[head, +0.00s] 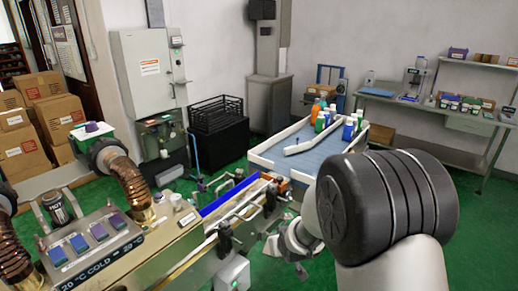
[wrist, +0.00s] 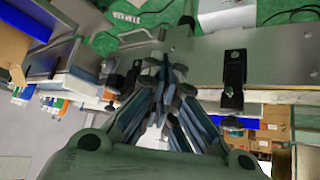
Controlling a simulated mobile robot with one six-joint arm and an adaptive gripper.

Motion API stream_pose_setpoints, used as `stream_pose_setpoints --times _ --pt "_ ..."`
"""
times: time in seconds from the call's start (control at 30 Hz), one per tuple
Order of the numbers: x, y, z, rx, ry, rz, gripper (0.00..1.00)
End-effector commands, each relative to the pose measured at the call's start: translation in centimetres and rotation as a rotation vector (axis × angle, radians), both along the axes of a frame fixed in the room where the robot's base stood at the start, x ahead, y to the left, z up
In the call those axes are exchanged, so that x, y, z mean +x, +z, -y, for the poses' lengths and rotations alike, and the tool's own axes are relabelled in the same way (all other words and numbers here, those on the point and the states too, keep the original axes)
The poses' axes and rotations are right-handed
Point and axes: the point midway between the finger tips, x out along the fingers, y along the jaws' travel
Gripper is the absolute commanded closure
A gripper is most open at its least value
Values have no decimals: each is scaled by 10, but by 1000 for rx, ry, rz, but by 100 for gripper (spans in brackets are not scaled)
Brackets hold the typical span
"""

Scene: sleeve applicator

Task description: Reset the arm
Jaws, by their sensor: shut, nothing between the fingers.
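My gripper (wrist: 163,78) shows in the wrist view with its fingers together and nothing between them. It hangs over the metal side of the machine, close to a black clamp (wrist: 234,80). Whether it touches the machine cannot be told. In the head view my arm reaches in from the lower right, beside the machine bench (head: 175,255). Its large dark joint hides part of the floor and the tray's right side.
A blue sloped tray (head: 275,155) with white rails holds several bottles behind my arm. Black clamps (head: 224,238) stand up along the bench edge. Green floor (head: 460,235) is open at the right.

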Motion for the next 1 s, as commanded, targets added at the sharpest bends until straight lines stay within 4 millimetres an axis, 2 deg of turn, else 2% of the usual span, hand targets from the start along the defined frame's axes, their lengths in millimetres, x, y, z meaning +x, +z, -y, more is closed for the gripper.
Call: stream_pose_setpoints --times 0.03,0.2,0.37,0.5,0.7,0.8,0.9,1.0 --pt "-10 29 8 -2 -16 -5 100" --pt "-64 97 32 -9 -66 -67 100" --pt "-129 146 52 -10 -111 -126 100" --pt "-194 175 65 -6 -147 -177 100" --pt "-286 194 77 4 -192 -249 100" --pt "-320 195 79 8 -206 -279 100" --pt "-342 194 81 11 -214 -297 100" --pt "-352 193 81 12 -218 -307 100"
